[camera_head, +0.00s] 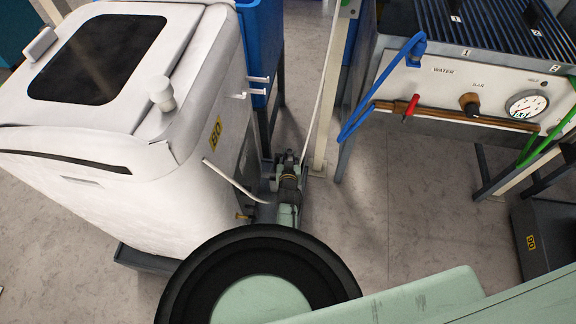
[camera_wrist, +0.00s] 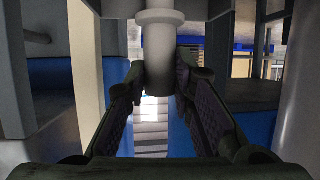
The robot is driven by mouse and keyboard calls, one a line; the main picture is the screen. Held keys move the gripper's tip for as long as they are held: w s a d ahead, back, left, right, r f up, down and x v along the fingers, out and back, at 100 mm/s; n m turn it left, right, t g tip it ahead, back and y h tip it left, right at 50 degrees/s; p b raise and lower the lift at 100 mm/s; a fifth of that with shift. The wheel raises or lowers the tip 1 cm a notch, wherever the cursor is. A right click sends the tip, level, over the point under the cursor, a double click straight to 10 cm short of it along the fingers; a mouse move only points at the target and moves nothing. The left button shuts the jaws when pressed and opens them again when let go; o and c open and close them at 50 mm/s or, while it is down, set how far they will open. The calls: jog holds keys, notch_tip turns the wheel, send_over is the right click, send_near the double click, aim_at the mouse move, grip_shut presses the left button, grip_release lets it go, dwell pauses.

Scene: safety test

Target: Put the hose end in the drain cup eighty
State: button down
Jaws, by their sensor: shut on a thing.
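My gripper (camera_head: 288,160) is low between the white machine and the test bench. In the wrist view its fingers (camera_wrist: 160,88) are closed on the sides of a pale grey tube end with a collar (camera_wrist: 160,48), seemingly the hose end. In the head view I cannot make out the held piece. A thin white line (camera_head: 321,85) runs up from beside my gripper; I cannot tell whether it joins it. A dark grey container (camera_head: 560,235) with a yellow 80 label stands at the right; I cannot tell whether it is the drain cup. My gripper is well left of it.
The white machine (camera_head: 190,120), also labelled 80, fills the left, with a white pipe (camera_head: 237,182) on its side. The bench (camera_head: 440,78) at the upper right has blue and green hoses, a red-handled valve and a gauge. Open floor (camera_head: 410,215) lies in front of it.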

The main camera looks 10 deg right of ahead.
jog(key=shift+f+b, duration=1.5)
jog(key=shift+f, duration=0.3)
jog(key=shift+f+b, duration=0.3)
jog(key=c, duration=1.4)
grip_release()
jog(key=shift+r, duration=0.1)
jog(key=shift+r+p, duration=0.25)
jog(key=shift+p, duration=0.1)
jog(key=p+v, duration=0.4)
jog(key=v, duration=0.8)
jog(key=shift+p, duration=0.4)
jog(key=shift+f, duration=0.1)
